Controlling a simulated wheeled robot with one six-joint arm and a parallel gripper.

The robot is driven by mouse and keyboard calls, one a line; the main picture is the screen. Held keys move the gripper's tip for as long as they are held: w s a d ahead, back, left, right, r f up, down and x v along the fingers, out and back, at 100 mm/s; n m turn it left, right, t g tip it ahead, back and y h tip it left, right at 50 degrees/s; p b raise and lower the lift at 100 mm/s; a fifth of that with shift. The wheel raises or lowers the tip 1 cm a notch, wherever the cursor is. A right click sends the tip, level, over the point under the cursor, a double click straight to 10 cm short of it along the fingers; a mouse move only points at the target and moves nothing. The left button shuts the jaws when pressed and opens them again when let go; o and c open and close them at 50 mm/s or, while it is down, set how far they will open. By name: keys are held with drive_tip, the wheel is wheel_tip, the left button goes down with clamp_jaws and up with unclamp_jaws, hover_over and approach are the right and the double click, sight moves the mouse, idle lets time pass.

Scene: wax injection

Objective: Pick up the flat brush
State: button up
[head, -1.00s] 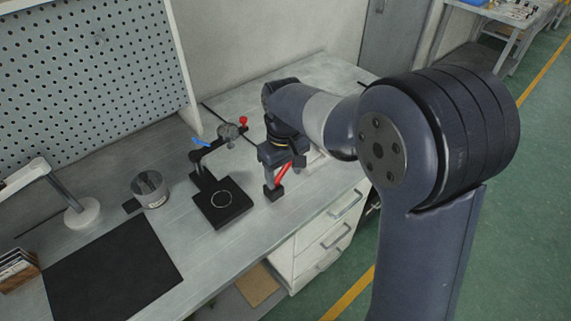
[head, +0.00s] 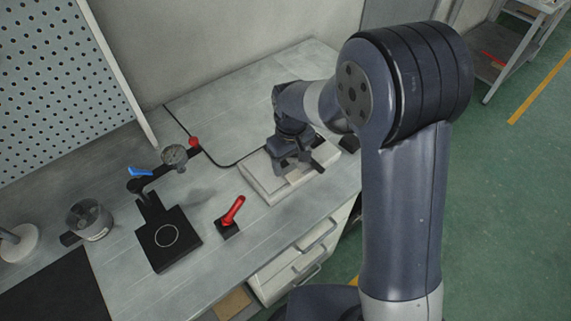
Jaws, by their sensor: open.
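My gripper (head: 300,167) is open and points down over a pale, low, rectangular block or tray (head: 262,184) at the right part of the bench. Its fingers and wrist cover part of that block. I cannot tell from this view whether they touch anything. I cannot make out the flat brush; it may be hidden by the gripper and arm. A small dark object (head: 349,144) shows just right of the gripper, too unclear to name.
A red handle (head: 234,211) on a small black base stands left of the pale block. Farther left are a black stand (head: 160,256) with a dial gauge (head: 174,155), a clear cup (head: 88,219) and a black mat (head: 62,293). The back of the bench (head: 235,95) is mostly clear.

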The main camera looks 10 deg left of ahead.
sight(291, 172)
drive_tip(key=shift+f, duration=1.35)
drive_tip(key=shift+c, duration=0.4)
drive_tip(key=c, duration=1)
